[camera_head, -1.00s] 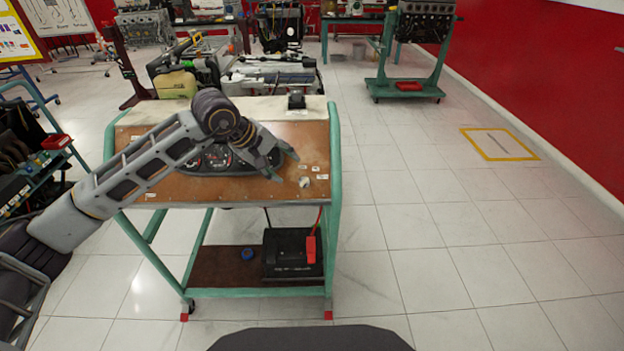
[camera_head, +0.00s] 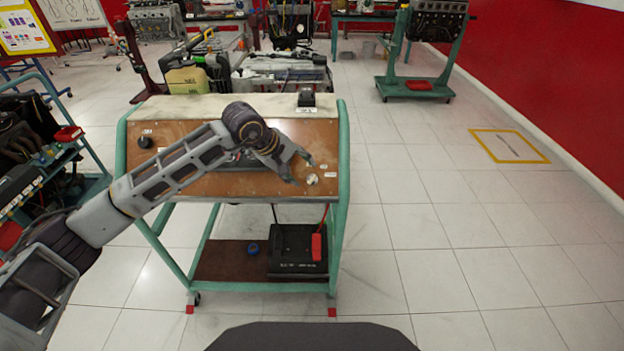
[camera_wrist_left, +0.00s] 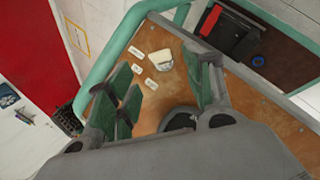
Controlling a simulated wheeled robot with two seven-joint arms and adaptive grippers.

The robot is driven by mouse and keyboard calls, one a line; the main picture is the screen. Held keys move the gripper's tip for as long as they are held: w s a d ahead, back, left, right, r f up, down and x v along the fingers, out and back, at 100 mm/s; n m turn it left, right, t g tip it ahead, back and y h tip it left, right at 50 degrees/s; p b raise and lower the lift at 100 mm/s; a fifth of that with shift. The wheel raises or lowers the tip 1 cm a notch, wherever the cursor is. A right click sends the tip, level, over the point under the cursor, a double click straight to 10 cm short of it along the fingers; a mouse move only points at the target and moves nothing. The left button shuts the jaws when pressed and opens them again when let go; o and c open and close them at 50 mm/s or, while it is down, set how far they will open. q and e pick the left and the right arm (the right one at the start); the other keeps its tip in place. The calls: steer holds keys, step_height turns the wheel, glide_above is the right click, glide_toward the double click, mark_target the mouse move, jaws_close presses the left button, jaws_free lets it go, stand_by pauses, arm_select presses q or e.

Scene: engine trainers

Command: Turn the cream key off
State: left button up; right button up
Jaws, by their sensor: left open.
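The cream key (camera_head: 312,179) is at the lower right of the brown panel (camera_head: 190,185) on the green-framed trainer. It also shows in the left wrist view (camera_wrist_left: 161,58), beside several small white labels. My left gripper (camera_head: 303,172) is open and empty, with its fingertips just to the left of the key in the head view. In the left wrist view the gripper (camera_wrist_left: 158,82) has its two fingers spread, and the key shows in the gap beyond them. I cannot tell if a finger touches the key. My right gripper is not in view.
My left arm covers much of the dark gauge cluster (camera_head: 228,160). A black knob (camera_head: 145,142) is at the panel's left and a black block (camera_head: 306,98) on its top ledge. A black battery (camera_head: 295,250) sits on the lower shelf.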

mark_target(312, 179)
arm_select(q)
steer(key=x, duration=0.6)
steer(key=shift+w+d+f, duration=0.1)
steer(key=shift+d+f, duration=0.05)
steer(key=shift+f, duration=0.15)
steer(key=shift+w+d+f, duration=0.25)
steer(key=shift+f, duration=0.25)
steer(key=shift+w+d+f, duration=0.1)
steer(key=shift+d+f, duration=0.05)
steer(key=shift+f, duration=0.1)
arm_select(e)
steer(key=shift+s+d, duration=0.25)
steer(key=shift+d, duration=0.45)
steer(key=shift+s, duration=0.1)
